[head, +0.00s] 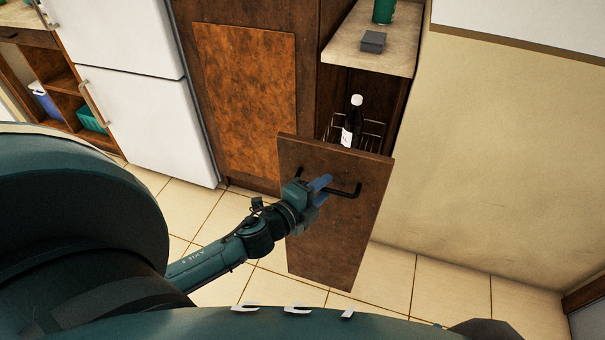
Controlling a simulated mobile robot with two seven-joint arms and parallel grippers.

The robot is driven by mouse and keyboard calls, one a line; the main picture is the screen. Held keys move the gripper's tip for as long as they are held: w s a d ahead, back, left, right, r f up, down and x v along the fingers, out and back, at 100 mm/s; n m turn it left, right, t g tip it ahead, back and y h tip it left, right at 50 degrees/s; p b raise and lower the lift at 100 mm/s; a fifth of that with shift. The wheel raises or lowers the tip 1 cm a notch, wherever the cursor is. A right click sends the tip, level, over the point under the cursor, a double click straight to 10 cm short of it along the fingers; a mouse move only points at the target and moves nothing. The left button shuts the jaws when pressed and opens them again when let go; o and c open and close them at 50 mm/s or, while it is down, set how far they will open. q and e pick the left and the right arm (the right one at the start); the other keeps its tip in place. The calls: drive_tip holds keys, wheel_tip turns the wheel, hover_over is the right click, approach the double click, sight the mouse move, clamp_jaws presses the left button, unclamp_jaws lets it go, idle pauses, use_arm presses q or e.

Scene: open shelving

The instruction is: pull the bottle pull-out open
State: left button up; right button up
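The bottle pull-out has a dark brown front panel (335,225) and stands out from the cabinet, partly open. Behind the panel a wire rack (372,135) shows, with a dark bottle with a white cap and label (352,122) upright in it. A black bar handle (345,191) runs across the upper part of the panel. My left gripper (318,190) is at the left part of the handle, its blue fingers over the bar. Whether the fingers are closed around it is hard to see. My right gripper is not in view.
A counter (390,30) above the pull-out holds a grey box (373,42) and a green container (383,10). A white fridge (150,120) and open shelves stand left. A beige wall (490,160) is at right. Tiled floor (390,280) around the panel is clear.

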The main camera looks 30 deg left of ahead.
use_arm(q)
drive_tip(key=v, duration=1.2)
drive_tip(key=shift+s+b, duration=0.2)
drive_tip(key=shift+b, duration=0.1)
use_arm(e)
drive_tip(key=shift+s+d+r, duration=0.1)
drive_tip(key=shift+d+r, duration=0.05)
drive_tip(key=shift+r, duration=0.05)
use_arm(q)
drive_tip(key=shift+a, duration=0.1)
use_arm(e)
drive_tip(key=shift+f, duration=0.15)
